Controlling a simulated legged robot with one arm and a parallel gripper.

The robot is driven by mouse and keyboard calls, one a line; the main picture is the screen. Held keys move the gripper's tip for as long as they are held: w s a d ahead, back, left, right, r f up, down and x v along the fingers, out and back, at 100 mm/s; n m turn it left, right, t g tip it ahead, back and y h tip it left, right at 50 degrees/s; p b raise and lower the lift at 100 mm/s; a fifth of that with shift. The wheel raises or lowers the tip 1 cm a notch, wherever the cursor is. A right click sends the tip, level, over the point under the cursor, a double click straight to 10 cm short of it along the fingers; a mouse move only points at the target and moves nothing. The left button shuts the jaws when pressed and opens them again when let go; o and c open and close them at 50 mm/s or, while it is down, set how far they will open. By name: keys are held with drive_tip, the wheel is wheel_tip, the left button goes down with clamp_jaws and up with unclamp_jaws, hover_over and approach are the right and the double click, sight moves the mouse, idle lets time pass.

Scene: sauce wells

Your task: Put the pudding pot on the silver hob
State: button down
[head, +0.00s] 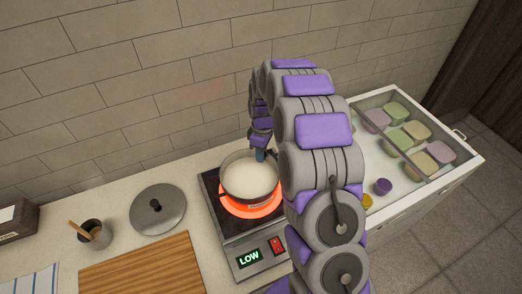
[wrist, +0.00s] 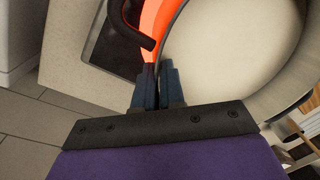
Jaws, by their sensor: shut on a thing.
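The hob's display reads LOW, beside a red switch. My gripper (head: 261,155) reaches down to the pot's far rim. In the wrist view its dark blue fingers (wrist: 160,72) are shut at the pot's edge, close to a black curved handle. The pot's pale contents (wrist: 225,48) fill the upper right there. The exact gripped spot is hidden.
Left of the hob are a grey lid (head: 172,216), a wooden board (head: 145,268), a small pot with a wooden spoon (head: 96,233) and a striped cloth (head: 30,282). A glass-topped case of several tubs (head: 463,180) stands right. A tiled wall is behind.

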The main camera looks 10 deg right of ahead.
drive_tip(key=c, duration=1.2)
unclamp_jaws()
drive_tip(key=shift+c, duration=0.2)
wheel_tip(320, 180, up, 11)
drive_tip(key=w+p, duration=0.1)
drive_tip(key=p, duration=0.1)
drive_tip(key=s+r+m, duration=0.2)
drive_tip(key=s+r, duration=0.4)
drive_tip(key=s, duration=0.1)
drive_tip(key=s+r+m, duration=0.2)
drive_tip(key=s+m, duration=0.2)
drive_tip(key=s, duration=1.3)
drive_tip(key=s+r+m, duration=0.2)
drive_tip(key=s+m, duration=0.3)
drive_tip(key=s, duration=1.2)
drive_tip(key=shift+s+g+h, duration=0.15)
drive_tip(key=shift+g+h, duration=0.15)
drive_tip(key=shift+g, duration=0.1)
drive_tip(key=shift+r, duration=0.1)
